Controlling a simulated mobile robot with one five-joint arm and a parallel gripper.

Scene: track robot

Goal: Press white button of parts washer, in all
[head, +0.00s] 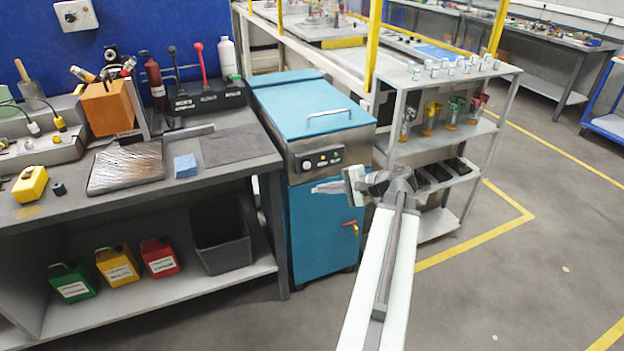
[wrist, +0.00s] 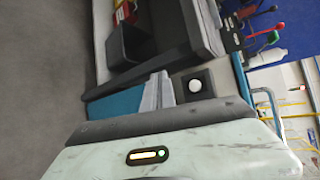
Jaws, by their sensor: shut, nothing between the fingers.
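The parts washer (head: 324,225) is a blue cabinet with a light blue lid and a dark control panel (head: 322,160) on its upper front. A round white button (head: 306,164) sits at the left of that panel. In the wrist view the white button (wrist: 195,86) shows on its black plate, just right of my fingers. My gripper (head: 315,189) is shut and empty, in front of the washer, below the panel in the head view. Its pale fingers also show in the wrist view (wrist: 158,90). Whether they touch the washer front, I cannot tell.
A workbench (head: 235,190) with tools stands left of the washer; jugs and a grey bin (head: 221,236) are on its lower shelf. A grey shelf rack (head: 445,110) stands to the right. The washer has an orange-red tap (head: 351,226). Open floor lies at the right.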

